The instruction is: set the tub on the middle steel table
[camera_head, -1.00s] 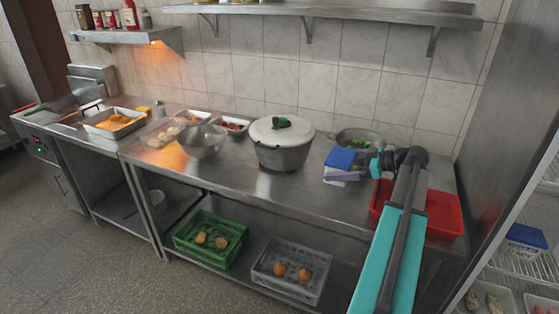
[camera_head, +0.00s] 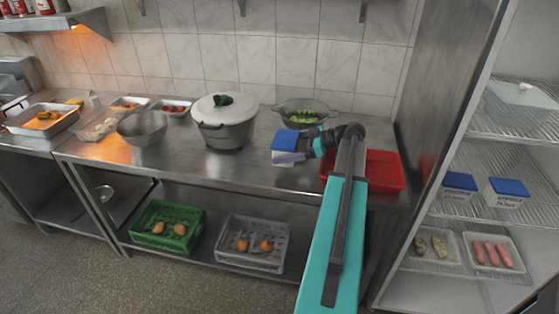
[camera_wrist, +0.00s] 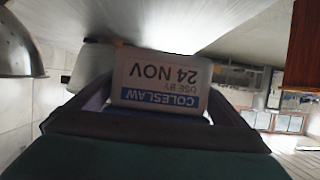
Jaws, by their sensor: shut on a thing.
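The tub (camera_head: 284,150) is a small white box with a blue lid, in the middle of the head view. In the wrist view the tub (camera_wrist: 160,78) shows a label reading COLESLAW, use by 24 NOV, upside down in the picture. My gripper (camera_head: 303,151) is shut on the tub from its right side, with one finger on each side of it. The tub looks upright over the right part of the middle steel table (camera_head: 240,172). I cannot tell whether its base touches the top.
A lidded pot (camera_head: 225,130) stands left of the tub, a bowl of green food (camera_head: 303,114) behind it, and a red tray (camera_head: 388,172) to its right. A metal bowl (camera_head: 142,128) is further left. Bare steel lies in front of the pot. An open fridge (camera_head: 440,262) is at right.

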